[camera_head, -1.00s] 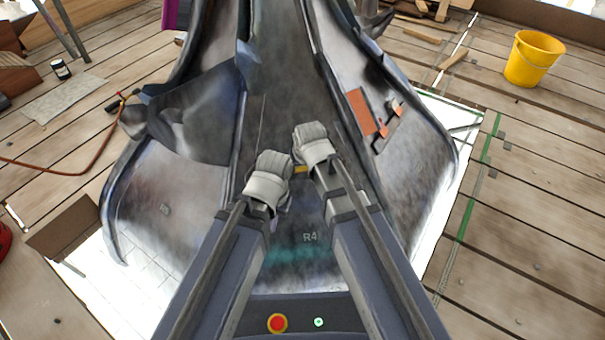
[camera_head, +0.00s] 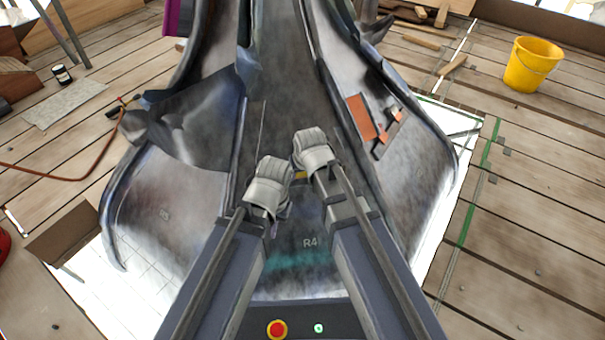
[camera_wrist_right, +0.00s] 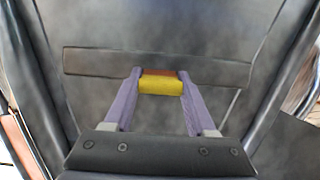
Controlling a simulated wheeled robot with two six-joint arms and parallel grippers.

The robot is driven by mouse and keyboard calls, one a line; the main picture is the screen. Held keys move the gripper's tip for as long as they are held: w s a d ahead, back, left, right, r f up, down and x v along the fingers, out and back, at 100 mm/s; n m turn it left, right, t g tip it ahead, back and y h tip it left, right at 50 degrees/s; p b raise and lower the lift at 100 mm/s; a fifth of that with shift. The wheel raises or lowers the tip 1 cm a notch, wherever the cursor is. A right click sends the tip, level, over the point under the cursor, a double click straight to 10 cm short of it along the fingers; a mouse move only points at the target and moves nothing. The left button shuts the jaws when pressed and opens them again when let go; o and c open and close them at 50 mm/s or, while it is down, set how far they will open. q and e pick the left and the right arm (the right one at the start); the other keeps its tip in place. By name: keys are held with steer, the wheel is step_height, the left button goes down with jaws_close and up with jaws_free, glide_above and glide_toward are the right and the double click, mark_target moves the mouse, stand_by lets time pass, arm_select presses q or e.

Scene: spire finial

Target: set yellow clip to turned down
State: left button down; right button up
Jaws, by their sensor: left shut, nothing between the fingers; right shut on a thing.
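The yellow clip (camera_wrist_right: 160,85) sits between the two purple fingertips of my right gripper (camera_wrist_right: 161,74) in the right wrist view. An orange-brown strip shows along its upper edge, in front of a dark flat bar (camera_wrist_right: 100,64). In the head view only a small yellow piece of the clip (camera_head: 301,175) shows, between my two grippers. My right gripper (camera_head: 312,150) is shut on the clip, its fingers mostly hidden by its grey cover. My left gripper (camera_head: 270,184) is shut and empty, lower and to the left, close beside it.
The dark, flared metal spire piece (camera_head: 300,100) fills the middle, marked R4 below my grippers. Orange patches (camera_head: 362,118) lie on its right side. A yellow bucket (camera_head: 533,65) stands on the planks at right. A red-brown hose (camera_head: 85,172) lies at left.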

steer(key=shift+w+a+r+g+p, duration=0.1)
steer(key=shift+w+r+g+p, duration=0.15)
steer(key=shift+w+g+p, duration=0.6)
steer(key=shift+g+p, duration=0.1)
steer(key=shift+g, duration=0.35)
steer(key=shift+w+a+g+h, duration=0.1)
steer(key=shift+w+g+h, duration=0.25)
steer(key=shift+g, duration=0.65)
steer(key=shift+w+g, duration=0.25)
steer(key=shift+g, duration=0.85)
steer(key=o, duration=1.3)
steer(key=shift+o, duration=0.2)
steer(key=shift+r, duration=0.15)
